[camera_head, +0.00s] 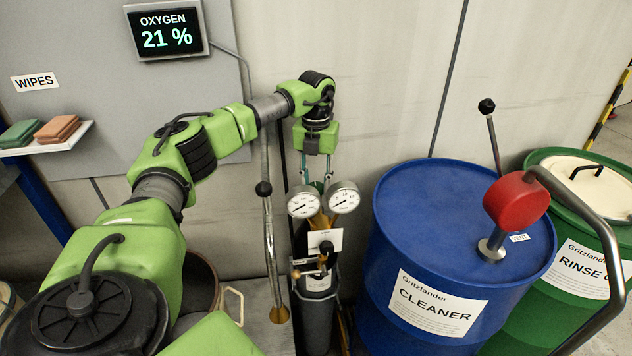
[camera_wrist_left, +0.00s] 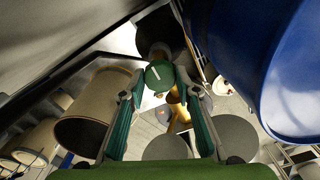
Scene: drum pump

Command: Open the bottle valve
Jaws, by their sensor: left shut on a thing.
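The bottle (camera_head: 317,328) is a slim dark grey cylinder against the wall, left of the blue drum. Two round pressure gauges (camera_head: 302,204) and a brass regulator sit near its top. My left gripper (camera_head: 322,186) points straight down above the bottle, just over the gauges. In the left wrist view a round green valve knob (camera_wrist_left: 159,76) with a white mark lies between the fingertips, and the left gripper (camera_wrist_left: 161,84) is shut on it. The head view hides the knob behind the gripper and gauges. My right gripper is not in view.
A blue CLEANER drum (camera_head: 405,235) with a red pump (camera_head: 516,201) stands close on the right, and a green RINSE drum (camera_head: 535,318) beyond it. A metal rod (camera_head: 270,240) stands left of the bottle. An oxygen display (camera_head: 167,30) reads 21 %.

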